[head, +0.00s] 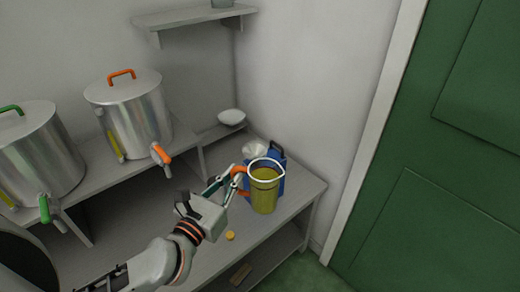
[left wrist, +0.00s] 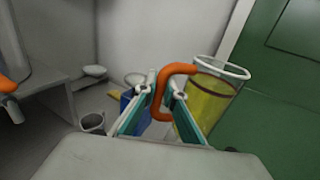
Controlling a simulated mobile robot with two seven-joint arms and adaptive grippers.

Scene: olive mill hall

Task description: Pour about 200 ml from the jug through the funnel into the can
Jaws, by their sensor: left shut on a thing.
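The jug (head: 264,195) is clear with a white rim, an orange handle and yellow-green liquid filling most of it. It looks about upright. My left gripper (head: 236,177) is shut on the orange handle (left wrist: 177,70), left of the jug body; the jug also shows at the right of the left wrist view (left wrist: 205,108). The blue can (head: 281,158) stands behind the jug and is partly hidden by it. The pale funnel (head: 254,149) shows at the can's left; whether it sits in the can's mouth is unclear. I cannot tell whether the jug touches the bench. My right gripper is out of view.
A small orange-yellow cap (head: 230,236) lies on the bench (head: 290,206). Two steel tanks with taps, one orange-handled (head: 128,108) and one green-handled (head: 38,155), stand left. A white bowl (head: 232,117) is behind. A grey cup (left wrist: 93,122) shows in the left wrist view. A wall and green door are right.

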